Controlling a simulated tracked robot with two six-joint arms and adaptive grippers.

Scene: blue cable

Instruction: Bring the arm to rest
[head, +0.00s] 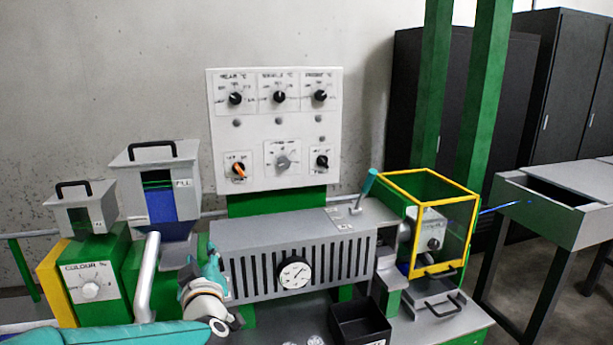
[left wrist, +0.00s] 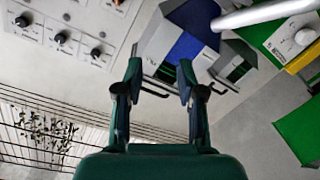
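My left arm reaches in from the lower left of the head view, and its left gripper (head: 203,268) is in front of the left end of the grey slotted barrel housing (head: 330,255). In the left wrist view the two fingers of the left gripper (left wrist: 160,68) stand apart with nothing between them. Behind them is the hopper with a blue window (left wrist: 188,48); it also shows in the head view (head: 160,205). A thin blue cable (head: 495,209) runs from the yellow-framed guard (head: 440,225) toward the right. My right gripper is not in view.
A white control panel (head: 275,130) with knobs stands behind the housing. A silver pipe (head: 147,275) and a colour feeder (head: 88,285) are left of my gripper. A black bin (head: 360,322) stands in front. A grey table (head: 560,205) is at the right.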

